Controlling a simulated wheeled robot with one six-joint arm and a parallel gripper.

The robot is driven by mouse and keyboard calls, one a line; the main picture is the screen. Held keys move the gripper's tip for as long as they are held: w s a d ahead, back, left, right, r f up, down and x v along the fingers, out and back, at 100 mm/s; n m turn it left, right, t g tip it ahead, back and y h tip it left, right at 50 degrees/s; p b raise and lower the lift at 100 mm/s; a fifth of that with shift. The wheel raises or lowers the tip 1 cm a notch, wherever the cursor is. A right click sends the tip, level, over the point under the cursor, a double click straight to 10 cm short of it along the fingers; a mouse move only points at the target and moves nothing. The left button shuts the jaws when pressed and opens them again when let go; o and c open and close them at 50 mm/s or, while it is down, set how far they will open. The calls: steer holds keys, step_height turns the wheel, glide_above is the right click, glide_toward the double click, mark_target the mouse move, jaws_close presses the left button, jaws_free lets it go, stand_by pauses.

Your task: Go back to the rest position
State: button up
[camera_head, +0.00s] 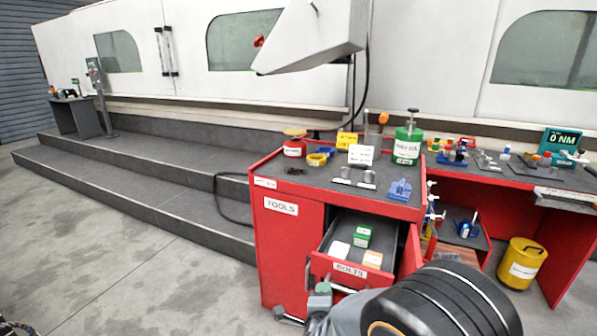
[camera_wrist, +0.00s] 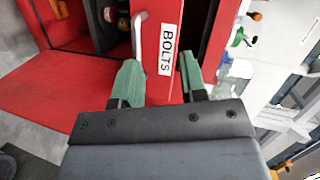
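My gripper (camera_head: 321,291) is low in front of the red tool cabinet (camera_head: 290,245), by the open drawer labelled BOLTS (camera_head: 349,271). In the wrist view my gripper (camera_wrist: 159,72) has its two green fingers apart, with a gap between them. The red drawer front (camera_wrist: 166,85) with its label shows in that gap; I cannot tell whether a finger touches it. The pale drawer handle (camera_wrist: 139,36) shows just beyond the left finger. Nothing is seen held between the fingers. My dark arm hides part of the cabinet's lower right in the head view.
The drawer holds a green box (camera_head: 362,237), a white box (camera_head: 339,250) and an orange-white box (camera_head: 372,259). Bottles and tools stand on the cabinet top. A red workbench (camera_head: 560,225) and yellow bucket (camera_head: 522,263) are at right. Grey floor (camera_head: 130,270) at left is clear.

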step_height(320, 180, up, 20)
steer(key=s+n+g+y+p, duration=0.3)
steer(key=n+g+y+p, duration=0.2)
steer(key=n+p, duration=0.6)
steer(key=s+d+r+n+g+h+p, duration=0.2)
steer(key=s+d+r+n+g+p, duration=0.4)
steer(key=s+d+r+p, duration=0.3)
steer(key=s+r+n+p, duration=0.1)
steer(key=s+r+p, duration=0.1)
steer(key=s+r, duration=0.1)
steer(key=shift+s+d+r, duration=0.2)
steer(key=shift+s+r, duration=0.05)
steer(key=shift+r, duration=0.4)
